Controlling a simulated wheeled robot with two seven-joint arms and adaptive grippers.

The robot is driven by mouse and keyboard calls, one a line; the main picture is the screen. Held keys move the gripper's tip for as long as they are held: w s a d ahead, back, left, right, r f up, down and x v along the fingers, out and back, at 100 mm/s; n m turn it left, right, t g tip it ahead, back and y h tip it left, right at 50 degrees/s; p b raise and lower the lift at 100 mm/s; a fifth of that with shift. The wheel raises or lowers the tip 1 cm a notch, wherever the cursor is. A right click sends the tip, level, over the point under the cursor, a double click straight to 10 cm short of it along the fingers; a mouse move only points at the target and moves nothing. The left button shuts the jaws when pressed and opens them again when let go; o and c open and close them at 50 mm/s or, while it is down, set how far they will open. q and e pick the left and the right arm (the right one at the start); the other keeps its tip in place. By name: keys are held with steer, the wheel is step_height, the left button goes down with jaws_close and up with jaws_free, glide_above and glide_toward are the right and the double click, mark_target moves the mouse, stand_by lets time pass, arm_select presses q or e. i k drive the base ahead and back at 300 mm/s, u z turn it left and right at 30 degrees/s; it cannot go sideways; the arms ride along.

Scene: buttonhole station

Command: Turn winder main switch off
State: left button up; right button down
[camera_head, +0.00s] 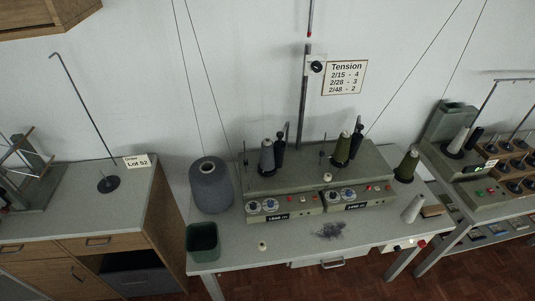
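The grey-green winder (310,173) stands on the middle table. Its sloped front has two control panels with blue-white dials and small red buttons; two dark labels sit below, too small to read surely. A small white switch box (404,246) with dark and red parts is on the table's front edge at the right. I cannot tell which control is the main switch, or its position. Neither of my grippers is in view.
A large grey yarn cone (210,186) and a green bin (203,242) stand at the table's left. Another machine (482,180) is at the right.

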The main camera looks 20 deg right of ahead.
mark_target(422, 243)
steer(key=z, duration=2.55)
steer(key=i, duration=1.2)
steer(key=u, duration=0.55)
